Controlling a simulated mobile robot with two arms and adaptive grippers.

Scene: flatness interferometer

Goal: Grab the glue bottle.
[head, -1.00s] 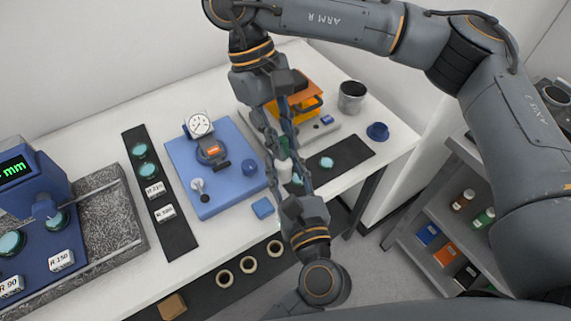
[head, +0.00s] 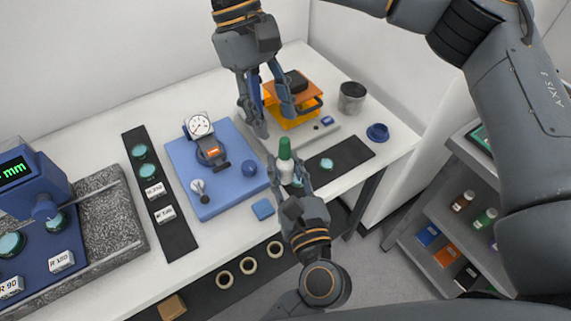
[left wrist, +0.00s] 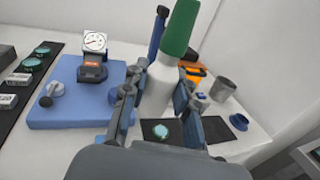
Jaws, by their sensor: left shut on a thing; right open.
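The glue bottle (head: 285,164) is white with a green cap and stands upright between the fingers of my left gripper (head: 288,185). In the left wrist view the bottle (left wrist: 156,88) fills the space between the two fingers of the left gripper (left wrist: 155,105), its green cap rising above them. My left gripper is shut on it. My right gripper (head: 266,118) is open and empty, above and behind the bottle, in front of the orange device. Its fingers point down, and a blue upright thing shows between them.
A blue plate (head: 225,195) with a dial gauge (head: 200,127) lies to the left. An orange device (head: 297,108), a dark cup (head: 352,97) and a blue round dish (head: 377,132) stand behind. A black mat (head: 345,155) with a teal disc lies to the right.

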